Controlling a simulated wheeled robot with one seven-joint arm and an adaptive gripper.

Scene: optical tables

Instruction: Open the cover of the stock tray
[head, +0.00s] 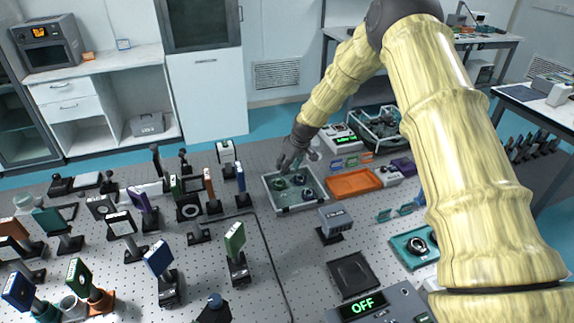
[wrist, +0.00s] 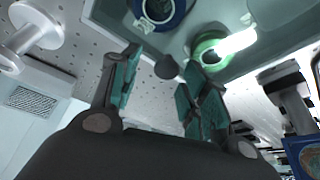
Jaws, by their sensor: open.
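The stock tray (head: 296,207) is a pale, shallow box on the perforated table, mid-picture in the head view. Round blue and green parts show inside it. In the wrist view the tray (wrist: 105,14) fills the top, with a blue ring part (wrist: 160,14) and a green ring part (wrist: 212,45). A bright glare suggests a clear cover, but its edges are hard to tell. A small dark round knob (wrist: 167,67) shows between my fingertips. My gripper (head: 285,167) is at the tray's back left edge, fingers apart; it also shows in the wrist view (wrist: 158,80). Contact cannot be told.
An orange tray (head: 353,184) lies right of the stock tray, and a grey-framed bin (head: 376,124) stands behind. A grey boxy device (head: 335,220) is close in front. Several upright optic mounts (head: 235,243) crowd the left.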

